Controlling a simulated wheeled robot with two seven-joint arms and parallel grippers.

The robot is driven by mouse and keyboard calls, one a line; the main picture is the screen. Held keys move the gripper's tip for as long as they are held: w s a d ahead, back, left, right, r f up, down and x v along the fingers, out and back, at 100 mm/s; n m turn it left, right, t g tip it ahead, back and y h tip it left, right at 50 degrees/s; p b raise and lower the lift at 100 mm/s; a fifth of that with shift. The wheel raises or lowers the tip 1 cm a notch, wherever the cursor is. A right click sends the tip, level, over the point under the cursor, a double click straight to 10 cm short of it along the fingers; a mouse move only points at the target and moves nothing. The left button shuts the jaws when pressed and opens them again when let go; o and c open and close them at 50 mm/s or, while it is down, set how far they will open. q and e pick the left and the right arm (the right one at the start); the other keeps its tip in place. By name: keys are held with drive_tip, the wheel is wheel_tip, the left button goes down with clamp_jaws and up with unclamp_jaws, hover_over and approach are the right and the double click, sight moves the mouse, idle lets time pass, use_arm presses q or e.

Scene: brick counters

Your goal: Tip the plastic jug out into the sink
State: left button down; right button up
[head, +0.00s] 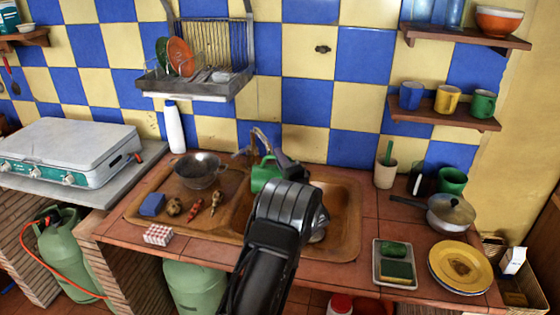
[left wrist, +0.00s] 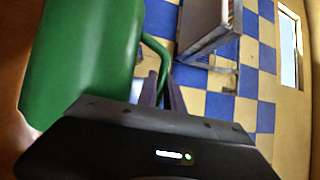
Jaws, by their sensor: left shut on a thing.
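The green plastic jug (head: 265,174) is in the middle of the head view, over the back of the brown sink (head: 345,225) and close to the tap (head: 262,137). My left arm and wrist hide part of the jug and the sink. In the left wrist view the jug (left wrist: 80,55) fills the upper left, with its thin green handle (left wrist: 159,50) running down to my left gripper (left wrist: 170,92). The gripper is shut on that handle. The jug's mouth and contents are hidden, and I cannot tell its exact tilt. My right gripper is not in view.
A metal colander (head: 199,170), a blue sponge (head: 152,204) and small items lie on the sink's left side. A white bottle (head: 174,128) stands behind. A lidded pan (head: 450,213), a tray of sponges (head: 395,264) and yellow plates (head: 460,267) occupy the right counter.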

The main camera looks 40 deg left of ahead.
use_arm(q)
drive_tip(key=shift+r, duration=0.3)
drive_tip(key=shift+r+n, duration=0.25)
drive_tip(key=shift+n, duration=0.15)
wheel_tip(320, 180, up, 2)
drive_tip(key=n+g+h+p, duration=0.1)
drive_tip(key=n+p, duration=0.1)
drive_tip(key=n, duration=0.1)
drive_tip(key=shift+r, duration=0.15)
wheel_tip(320, 180, up, 7)
drive_tip(key=n+h, duration=0.3)
drive_tip(key=n, duration=0.2)
drive_tip(key=n+h, duration=0.3)
drive_tip(key=n, duration=0.2)
drive_tip(key=shift+n, duration=0.6)
drive_tip(key=shift+t+h, duration=0.3)
